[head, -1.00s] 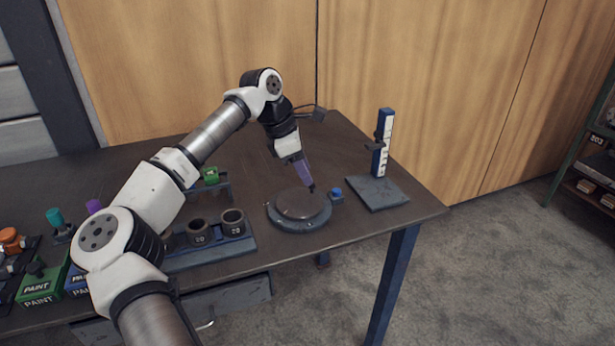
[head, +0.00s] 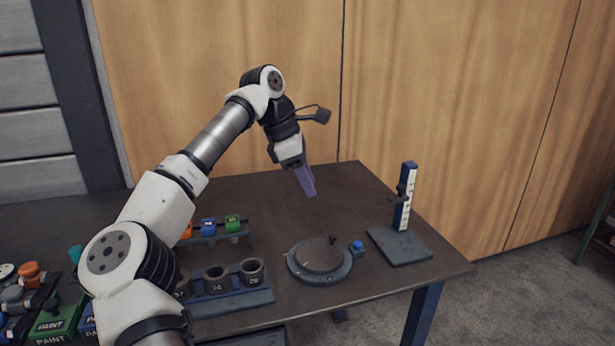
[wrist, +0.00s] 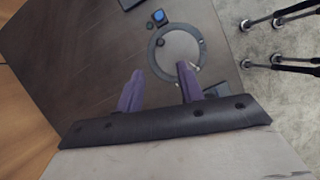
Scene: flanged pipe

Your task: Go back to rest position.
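My gripper (head: 310,192) hangs in the air above the back part of the table, its purple fingers pointing down. In the wrist view my gripper (wrist: 158,80) shows its two fingers spread apart with nothing between them. The round dark flange plate (head: 319,258) lies on the table, below and in front of the gripper and apart from it. It also shows in the wrist view (wrist: 178,46), beyond the fingertips.
A blue-knobbed button box (head: 357,247) sits beside the flange. A height gauge (head: 404,205) stands on the table (head: 345,200) at right. A socket rack (head: 232,301), coloured blocks (head: 208,226) and paint boxes (head: 55,322) are at left. The back right tabletop is clear.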

